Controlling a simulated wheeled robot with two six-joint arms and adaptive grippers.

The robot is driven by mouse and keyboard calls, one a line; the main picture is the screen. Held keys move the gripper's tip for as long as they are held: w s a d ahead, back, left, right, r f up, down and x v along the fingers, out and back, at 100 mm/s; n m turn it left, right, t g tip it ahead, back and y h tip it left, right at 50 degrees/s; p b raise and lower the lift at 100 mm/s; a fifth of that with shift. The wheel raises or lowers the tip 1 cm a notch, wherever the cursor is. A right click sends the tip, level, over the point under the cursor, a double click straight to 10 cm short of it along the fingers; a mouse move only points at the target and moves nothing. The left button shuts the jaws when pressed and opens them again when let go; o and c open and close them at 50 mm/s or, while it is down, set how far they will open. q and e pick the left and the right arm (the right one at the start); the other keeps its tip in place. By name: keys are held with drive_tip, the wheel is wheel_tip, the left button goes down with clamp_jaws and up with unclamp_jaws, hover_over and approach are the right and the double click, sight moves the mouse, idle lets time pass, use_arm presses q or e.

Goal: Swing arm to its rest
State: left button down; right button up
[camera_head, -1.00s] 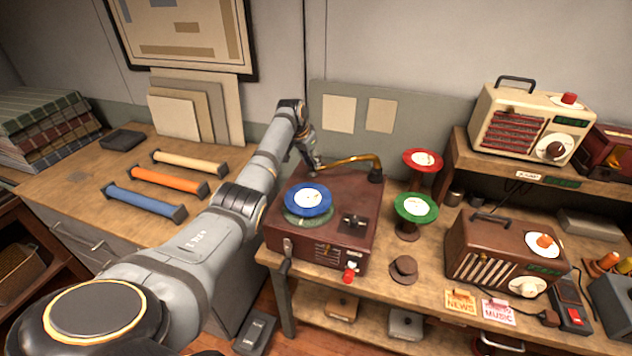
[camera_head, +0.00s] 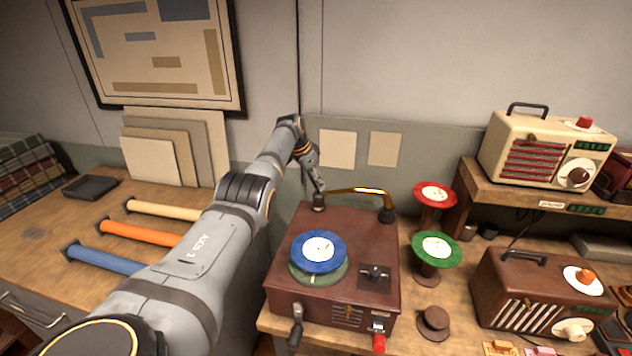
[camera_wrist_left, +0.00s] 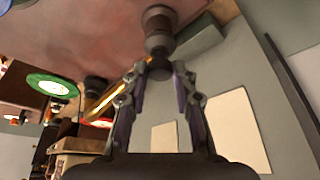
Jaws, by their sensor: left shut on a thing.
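The record player (camera_head: 345,295) is a dark red box on the wooden bench, with a blue disc (camera_head: 318,252) on its turntable. Its brass swing arm (camera_head: 357,190) runs left from a black pivot post (camera_head: 388,213) along the back edge. My left gripper (camera_head: 318,188) is at the arm's left end, above the back left corner of the player, clear of the disc. In the left wrist view, the fingers are shut on a dark knob (camera_wrist_left: 159,68) in front of a short cylinder (camera_wrist_left: 157,22). I cannot tell whether that cylinder is the rest. My right gripper is out of view.
Red (camera_head: 434,194) and green (camera_head: 436,247) discs on stands and a small brown hat-shaped knob (camera_head: 433,320) stand right of the player. Two radios are farther right. Three coloured bars lie on the left bench. A grey panel stands close behind the player.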

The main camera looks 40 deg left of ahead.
use_arm(q)
drive_tip(key=shift+w+r, duration=0.1)
drive_tip(key=c, duration=1.3)
unclamp_jaws()
drive_tip(key=shift+o, duration=1.2)
drive_tip(key=shift+w+a+f, duration=0.1)
drive_tip(key=shift+w+f, duration=0.05)
drive_tip(key=shift+f, duration=0.05)
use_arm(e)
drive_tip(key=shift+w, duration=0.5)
use_arm(q)
drive_tip(key=shift+r, duration=0.2)
drive_tip(key=v, duration=1.1)
drive_tip(key=shift+r, duration=0.35)
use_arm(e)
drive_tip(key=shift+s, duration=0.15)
